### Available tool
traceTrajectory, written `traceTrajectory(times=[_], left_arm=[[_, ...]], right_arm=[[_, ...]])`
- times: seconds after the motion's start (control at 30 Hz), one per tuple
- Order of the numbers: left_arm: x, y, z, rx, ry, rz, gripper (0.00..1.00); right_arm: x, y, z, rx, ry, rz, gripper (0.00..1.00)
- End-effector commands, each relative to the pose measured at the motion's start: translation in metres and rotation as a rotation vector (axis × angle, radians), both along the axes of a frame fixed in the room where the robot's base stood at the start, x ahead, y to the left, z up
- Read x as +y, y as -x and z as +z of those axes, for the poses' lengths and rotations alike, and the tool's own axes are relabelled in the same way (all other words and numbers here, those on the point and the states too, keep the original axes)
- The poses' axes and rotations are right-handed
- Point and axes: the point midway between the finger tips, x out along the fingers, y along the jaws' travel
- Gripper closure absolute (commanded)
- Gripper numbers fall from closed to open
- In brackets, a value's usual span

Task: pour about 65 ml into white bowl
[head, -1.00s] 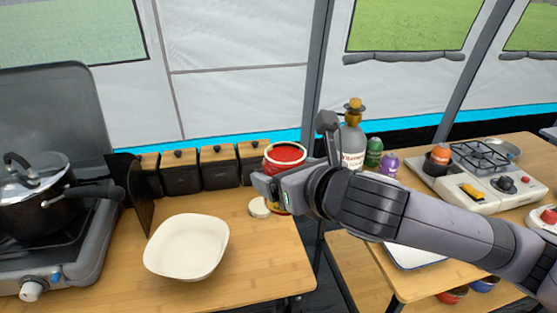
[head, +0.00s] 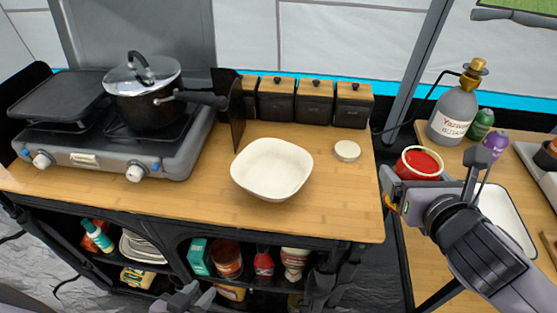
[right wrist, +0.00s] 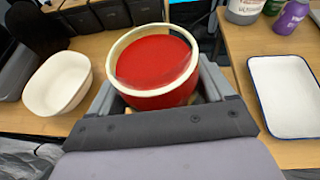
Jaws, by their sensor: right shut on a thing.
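The white bowl (head: 272,168) stands on the wooden counter, and its inside looks empty. It also shows at the left in the right wrist view (right wrist: 57,83). My right gripper (head: 396,196) is shut on a red jar (head: 418,163) with a cream rim and red contents. The jar is roughly upright, to the right of the bowl and apart from it, near the gap between counter and right table. It fills the middle of the right wrist view (right wrist: 152,68). My left gripper (head: 188,296) is at the bottom edge, partly cut off; its opening is unclear.
A round cream lid (head: 347,150) lies right of the bowl. Black canisters (head: 313,101) line the counter's back. A stove with a pot (head: 146,100) and a dark upright panel are to the left. A gas bottle (head: 455,115) and a white tray (head: 505,217) are on the right table.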

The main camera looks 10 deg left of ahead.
Motion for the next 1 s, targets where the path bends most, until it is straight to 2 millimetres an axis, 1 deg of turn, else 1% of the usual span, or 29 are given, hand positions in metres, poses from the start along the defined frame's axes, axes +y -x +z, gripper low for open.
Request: traceTrajectory(times=[0.3, 0.5, 0.7, 1.0], left_arm=[[0.0, 0.0, 0.0, 0.0, 0.0, 0.0, 0.67], [0.0, 0.0, 0.0, 0.0, 0.0, 0.0, 0.67], [0.0, 0.0, 0.0, 0.0, 0.0, 0.0, 0.67], [0.0, 0.0, 0.0, 0.0, 0.0, 0.0, 0.67]], right_arm=[[-0.023, 0.018, -0.021, -0.002, -0.001, -0.064, 0.77], [-0.033, 0.026, -0.028, -0.005, -0.001, -0.091, 0.77], [-0.038, 0.03, -0.031, -0.006, -0.001, -0.103, 0.77], [-0.039, 0.03, -0.032, -0.007, 0.0, -0.105, 0.77]])
